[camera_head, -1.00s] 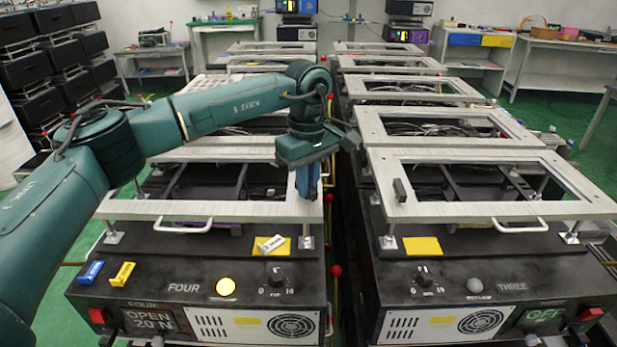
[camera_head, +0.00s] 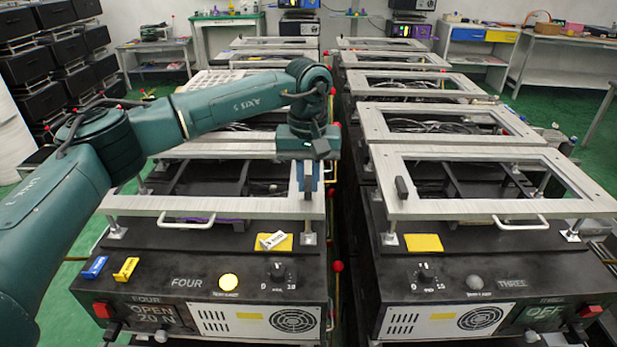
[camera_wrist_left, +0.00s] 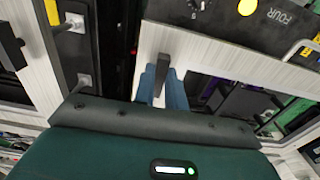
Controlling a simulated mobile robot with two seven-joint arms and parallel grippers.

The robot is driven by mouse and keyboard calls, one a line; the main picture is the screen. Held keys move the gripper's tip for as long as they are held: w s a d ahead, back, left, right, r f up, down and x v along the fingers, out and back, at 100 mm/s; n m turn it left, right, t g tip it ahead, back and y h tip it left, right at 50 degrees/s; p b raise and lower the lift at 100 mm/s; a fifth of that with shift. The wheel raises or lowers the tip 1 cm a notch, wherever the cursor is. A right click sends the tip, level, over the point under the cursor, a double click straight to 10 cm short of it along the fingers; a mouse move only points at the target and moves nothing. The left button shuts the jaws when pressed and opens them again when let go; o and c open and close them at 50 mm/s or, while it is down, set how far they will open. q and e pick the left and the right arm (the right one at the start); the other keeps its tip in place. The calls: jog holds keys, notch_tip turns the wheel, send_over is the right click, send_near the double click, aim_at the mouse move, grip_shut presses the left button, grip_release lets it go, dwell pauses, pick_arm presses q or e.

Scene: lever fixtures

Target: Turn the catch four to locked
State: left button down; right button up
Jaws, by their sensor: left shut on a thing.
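Station four is the black unit at the front left, with a FOUR label (camera_head: 187,282) and a display (camera_head: 152,314) reading OPEN 20 N. Its pale frame (camera_head: 240,207) lies flat over the top. My left gripper (camera_head: 307,182) points down at the frame's right side, its blue fingers low over the metal. In the left wrist view, the dark bar of catch four (camera_wrist_left: 164,66) stands between the blue fingers (camera_wrist_left: 161,88), which are shut on it. My right gripper is not in view.
Station three stands to the right across a narrow gap, with its own dark catch (camera_head: 402,188) on its pale frame (camera_head: 480,206). A white tag (camera_head: 272,240) lies on a yellow patch of station four. More framed units stand behind.

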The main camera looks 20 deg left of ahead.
aim_at(308, 185)
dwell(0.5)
pick_arm(q)
jog(key=c, duration=1.4)
grip_release()
jog(key=shift+c, duration=0.2)
jog(key=shift+r, duration=0.15)
notch_tip(308, 185, up, 13)
